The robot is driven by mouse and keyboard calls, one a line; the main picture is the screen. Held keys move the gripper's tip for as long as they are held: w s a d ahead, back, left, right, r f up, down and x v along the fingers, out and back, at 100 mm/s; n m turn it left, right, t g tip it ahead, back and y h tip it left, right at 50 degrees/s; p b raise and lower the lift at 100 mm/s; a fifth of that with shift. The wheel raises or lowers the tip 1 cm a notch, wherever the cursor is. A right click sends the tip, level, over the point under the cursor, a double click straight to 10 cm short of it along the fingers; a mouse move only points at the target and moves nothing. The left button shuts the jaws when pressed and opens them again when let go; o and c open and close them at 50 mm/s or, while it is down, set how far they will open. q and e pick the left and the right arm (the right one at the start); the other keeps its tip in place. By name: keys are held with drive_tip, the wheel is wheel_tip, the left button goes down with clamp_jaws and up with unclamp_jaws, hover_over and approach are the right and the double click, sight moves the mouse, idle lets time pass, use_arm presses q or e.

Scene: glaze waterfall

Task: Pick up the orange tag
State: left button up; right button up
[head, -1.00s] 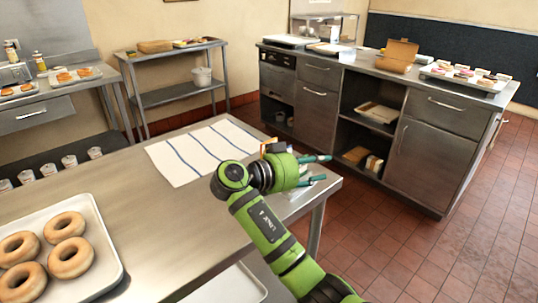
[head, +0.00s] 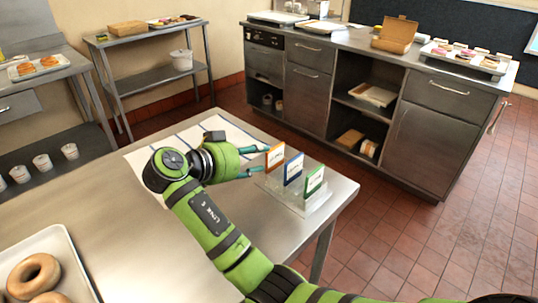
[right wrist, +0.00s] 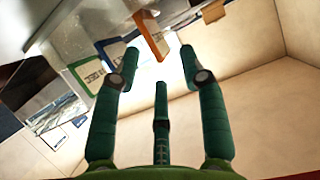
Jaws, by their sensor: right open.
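The orange tag (head: 275,157) stands upright at the left end of a short row on a clear stand (head: 308,200) near the table's right corner. A blue tag (head: 293,169) and a green tag (head: 314,181) stand beside it. My right gripper (head: 258,160) is open, its fingertips just left of the orange tag. In the right wrist view the orange tag (right wrist: 150,36) is ahead of the open fingers (right wrist: 158,62), with the blue tag (right wrist: 113,50) and green tag (right wrist: 84,76) to its left. My left gripper is out of view.
The tags stand on a steel table (head: 120,235) with a striped cloth (head: 230,130) behind my arm. A tray of donuts (head: 60,243) is at the lower left. A steel counter (head: 415,100) stands beyond the table, across a tiled floor.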

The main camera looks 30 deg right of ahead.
sight(271, 155)
drive_tip(key=d, duration=0.1)
drive_tip(key=d+p, duration=0.1)
drive_tip(key=d, duration=0.1)
drive_tip(key=shift+d+f+p, duration=0.25)
drive_tip(key=shift+p, duration=0.1)
drive_tip(key=shift+w+d+f, duration=0.45)
drive_tip(key=shift+d+f, duration=0.15)
drive_tip(key=shift+d, duration=0.15)
drive_tip(key=shift+w+d+f, duration=0.1)
drive_tip(key=c, duration=0.7)
clamp_jaws()
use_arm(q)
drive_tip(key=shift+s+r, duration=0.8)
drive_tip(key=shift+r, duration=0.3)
